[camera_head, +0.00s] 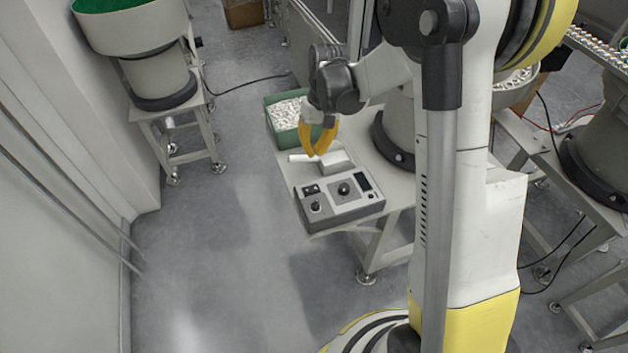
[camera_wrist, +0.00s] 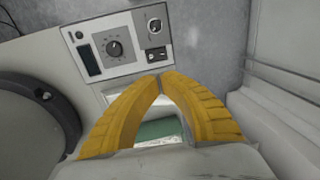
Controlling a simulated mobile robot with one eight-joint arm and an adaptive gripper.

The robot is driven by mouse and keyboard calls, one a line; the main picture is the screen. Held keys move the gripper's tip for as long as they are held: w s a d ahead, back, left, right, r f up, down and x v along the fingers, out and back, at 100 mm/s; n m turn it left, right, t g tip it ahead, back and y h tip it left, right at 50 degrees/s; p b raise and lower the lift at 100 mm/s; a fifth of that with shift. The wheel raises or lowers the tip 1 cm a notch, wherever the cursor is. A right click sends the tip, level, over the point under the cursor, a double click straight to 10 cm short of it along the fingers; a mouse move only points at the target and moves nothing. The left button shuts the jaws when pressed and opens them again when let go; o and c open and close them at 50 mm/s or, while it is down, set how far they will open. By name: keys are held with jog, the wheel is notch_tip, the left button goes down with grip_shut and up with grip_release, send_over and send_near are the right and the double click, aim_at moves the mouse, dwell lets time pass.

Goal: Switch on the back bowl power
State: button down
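The control box (camera_head: 340,203) is grey with a light panel and lies on the table's near end. It carries a black rocker switch (camera_head: 311,189), a small knob (camera_head: 315,207), a large dial (camera_head: 345,188) and a dark display (camera_head: 362,181). The wrist view shows the same box upside down, with the switch (camera_wrist: 156,54) and large dial (camera_wrist: 114,48) clear. My gripper (camera_head: 318,154) has yellow fingers with their tips together. It is above the table, behind the box. In the wrist view the fingertips (camera_wrist: 160,78) show just below the switch, with nothing visible between them.
A green crate (camera_head: 268,118) of white parts stands behind my gripper. A small pale block (camera_head: 336,161) and a white piece (camera_head: 299,158) lie behind the box. A feeder bowl (camera_head: 130,28) stands on a stand at left. The floor left of the table is clear.

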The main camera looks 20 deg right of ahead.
aim_at(308, 188)
jog(key=f+b, duration=0.2)
jog(key=f, duration=0.2)
jog(key=a+f+b, duration=0.1)
jog(key=f+b, duration=0.1)
jog(key=f, duration=0.3)
jog(key=f+b, duration=0.1)
jog(key=f, duration=0.4)
jog(key=shift+a+b, duration=0.35)
jog(key=shift+b, duration=0.05)
